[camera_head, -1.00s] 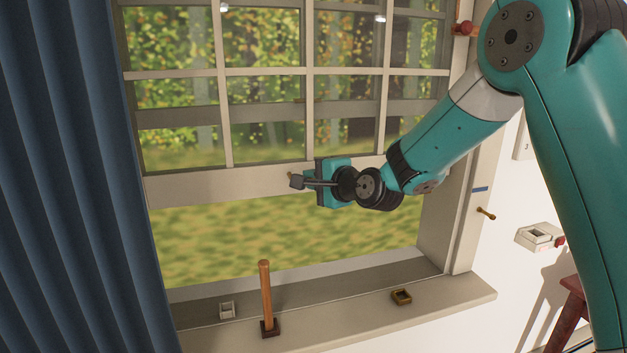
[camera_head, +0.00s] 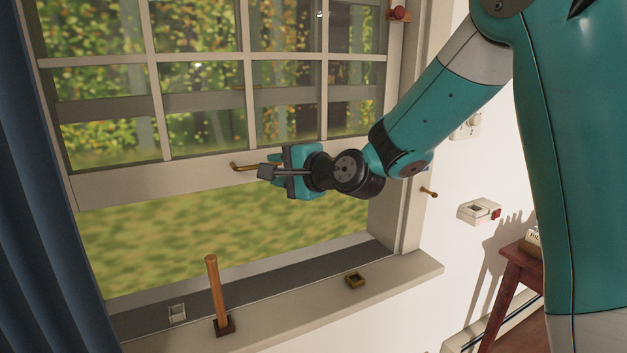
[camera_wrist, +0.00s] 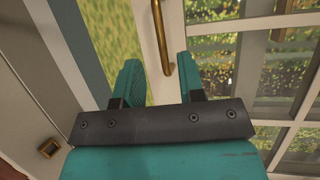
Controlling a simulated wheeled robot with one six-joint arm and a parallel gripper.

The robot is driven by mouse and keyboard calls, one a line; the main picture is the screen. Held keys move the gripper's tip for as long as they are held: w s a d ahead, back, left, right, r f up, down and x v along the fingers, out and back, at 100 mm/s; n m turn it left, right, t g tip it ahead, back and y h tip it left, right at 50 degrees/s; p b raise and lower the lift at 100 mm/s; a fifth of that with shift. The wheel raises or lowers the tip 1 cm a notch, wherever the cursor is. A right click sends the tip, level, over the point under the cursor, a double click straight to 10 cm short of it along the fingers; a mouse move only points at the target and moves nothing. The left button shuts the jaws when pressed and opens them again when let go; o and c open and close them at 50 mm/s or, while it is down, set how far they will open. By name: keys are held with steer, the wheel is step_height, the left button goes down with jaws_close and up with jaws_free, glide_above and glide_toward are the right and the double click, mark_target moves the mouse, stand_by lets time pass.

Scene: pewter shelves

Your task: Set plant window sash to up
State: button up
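The window sash (camera_head: 150,184) is a pale multi-pane frame, raised above the sill with a wide open gap under its bottom rail. A brass handle (camera_head: 243,167) is on that rail. My gripper (camera_head: 265,171) is at the rail, just right of the handle's visible part. In the wrist view, my gripper (camera_wrist: 157,64) is open, its two teal fingers apart. The brass handle (camera_wrist: 160,35) runs into the space between them in the picture. I cannot tell whether the fingers touch it. Part of the handle is hidden behind my gripper in the head view.
On the sill (camera_head: 300,310) stand an upright wooden stick (camera_head: 216,290) on a dark base, a small brass catch (camera_head: 355,280) and a pale catch (camera_head: 177,312). A blue curtain (camera_head: 40,220) hangs left. A wall switch box (camera_head: 478,211) and red stool (camera_head: 515,265) are right.

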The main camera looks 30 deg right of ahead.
steer(key=b+v, duration=0.2)
steer(key=v, duration=0.8)
steer(key=shift+s, duration=0.1)
steer(key=s+a+f+n+g+y, duration=0.2)
steer(key=s+a+f+n+g, duration=0.1)
steer(key=s+a+n+g, duration=0.3)
steer(key=s+a+f+n+g+h, duration=0.2)
steer(key=s+f+n+g, duration=0.1)
steer(key=s+n, duration=0.4)
steer(key=s+a+f+n+g+h, duration=0.2)
steer(key=s+n+g, duration=0.3)
steer(key=s+n, duration=0.3)
steer(key=s+f, duration=0.1)
steer(key=s, duration=0.2)
steer(key=shift+f+n+g, duration=0.3)
steer(key=shift+f+g, duration=0.1)
